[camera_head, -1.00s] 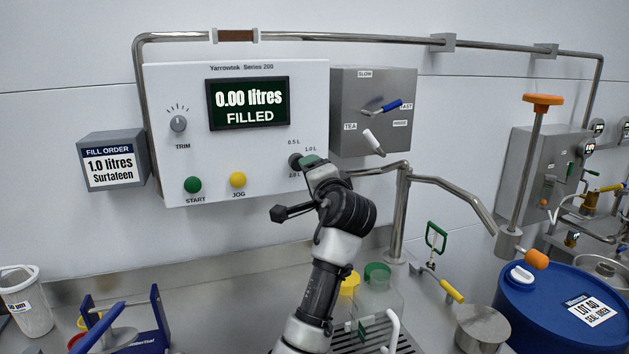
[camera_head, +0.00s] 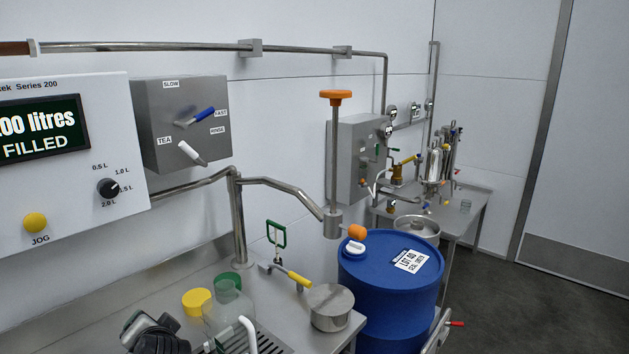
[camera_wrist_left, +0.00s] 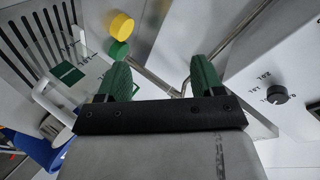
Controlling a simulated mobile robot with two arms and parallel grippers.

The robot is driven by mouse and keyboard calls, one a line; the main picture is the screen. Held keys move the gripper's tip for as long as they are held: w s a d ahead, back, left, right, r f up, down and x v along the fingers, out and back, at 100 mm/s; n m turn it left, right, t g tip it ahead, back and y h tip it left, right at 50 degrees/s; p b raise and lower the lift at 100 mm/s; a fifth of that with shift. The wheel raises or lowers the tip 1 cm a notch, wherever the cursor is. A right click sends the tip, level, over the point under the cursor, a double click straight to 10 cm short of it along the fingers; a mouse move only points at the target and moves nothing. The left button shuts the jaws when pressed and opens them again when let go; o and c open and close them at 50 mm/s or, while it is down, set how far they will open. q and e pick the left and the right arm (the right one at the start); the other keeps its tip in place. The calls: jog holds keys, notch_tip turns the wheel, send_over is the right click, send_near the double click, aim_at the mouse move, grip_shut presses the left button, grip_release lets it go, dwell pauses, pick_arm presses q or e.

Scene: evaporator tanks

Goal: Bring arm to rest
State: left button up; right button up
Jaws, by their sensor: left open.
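My left gripper (camera_wrist_left: 161,72) is open in the left wrist view, with its two green-padded fingers apart and nothing between them. In the head view the same gripper (camera_head: 148,332) shows only in part at the bottom left edge, above the counter and below the filler panel (camera_head: 60,200). It is clear of the black volume knob (camera_head: 108,188), which also shows at the right of the left wrist view (camera_wrist_left: 277,94). My right gripper is in neither view.
A clear vessel (camera_head: 229,312) and yellow lid (camera_head: 196,300) stand close right of the gripper. A steel pot (camera_head: 330,305), a blue drum (camera_head: 390,290) and a bent spout pipe (camera_head: 290,187) lie further right. Open floor (camera_head: 540,310) is at far right.

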pick_arm(q)
jog(key=s+d+f+g+h, duration=0.2)
jog(key=s+d+f+h, duration=0.2)
jog(key=s+f, duration=0.8)
jog(key=s+d+f+n+g+h, duration=0.1)
jog(key=s+d+f+g+h, duration=0.15)
jog(key=s, duration=0.65)
jog(key=s+d+f+n+g+h, duration=0.15)
jog(key=s+d, duration=0.25)
jog(key=s, duration=0.5)
notch_tip(320, 180, down, 25)
jog(key=g, duration=0.2)
jog(key=s+a+f+g+p, duration=0.1)
jog(key=s+a+f, duration=0.2)
jog(key=s+f, duration=1.3)
jog(key=shift+s+m, duration=0.35)
jog(key=shift+s, duration=0.05)
